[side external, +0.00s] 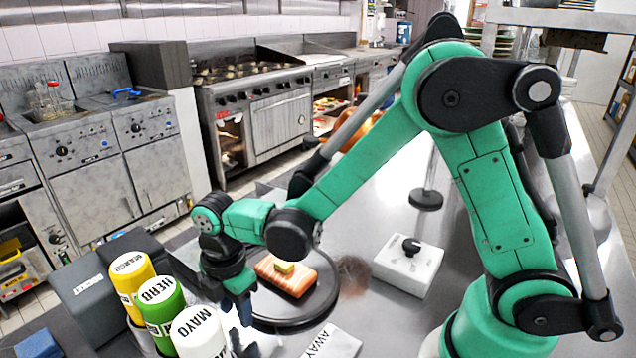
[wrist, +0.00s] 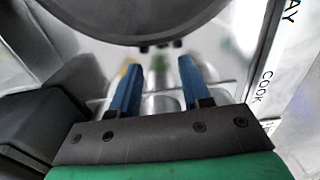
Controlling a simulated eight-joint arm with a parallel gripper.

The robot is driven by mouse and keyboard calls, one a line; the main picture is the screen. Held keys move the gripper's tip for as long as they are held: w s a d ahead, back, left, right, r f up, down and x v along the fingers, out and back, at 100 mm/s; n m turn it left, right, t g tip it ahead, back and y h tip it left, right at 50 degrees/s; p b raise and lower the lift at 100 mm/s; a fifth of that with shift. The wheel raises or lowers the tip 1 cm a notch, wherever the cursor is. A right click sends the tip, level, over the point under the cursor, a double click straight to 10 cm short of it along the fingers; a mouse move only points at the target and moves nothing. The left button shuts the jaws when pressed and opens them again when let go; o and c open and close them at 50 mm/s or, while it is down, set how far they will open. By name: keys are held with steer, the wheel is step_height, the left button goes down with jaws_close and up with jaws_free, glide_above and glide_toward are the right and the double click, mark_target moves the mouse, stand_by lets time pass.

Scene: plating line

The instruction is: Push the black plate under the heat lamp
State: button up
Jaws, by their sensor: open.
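My gripper (side external: 243,308) is low at the plate's left side. In the wrist view, the dark plate (wrist: 140,28) fills the top, and its curved rim lies just beyond the open blue fingers of my gripper (wrist: 158,62). Nothing is between the fingers. I cannot tell whether they touch the rim. A pole on a round black base (side external: 426,200) stands behind the plate; no lamp head is clearly visible, as my arm covers that area.
A white box with a black knob (side external: 408,268) stands right of the plate. A white labelled block (side external: 332,342) lies in front. Some counter behind the plate is clear.

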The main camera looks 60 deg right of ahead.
mark_target(322, 248)
steer(key=shift+f, duration=0.25)
steer(key=shift+f, duration=0.95)
stand_by(0.4)
steer(key=shift+r, duration=0.15)
stand_by(0.3)
steer(key=shift+d, duration=12.75)
steer(key=shift+a, duration=1.55)
steer(key=shift+a+r, duration=0.3)
steer(key=shift+r, duration=1.05)
steer(key=shift+a+r, duration=0.35)
steer(key=shift+r, duration=0.95)
steer(key=shift+a+r, duration=0.3)
steer(key=shift+r, duration=1.05)
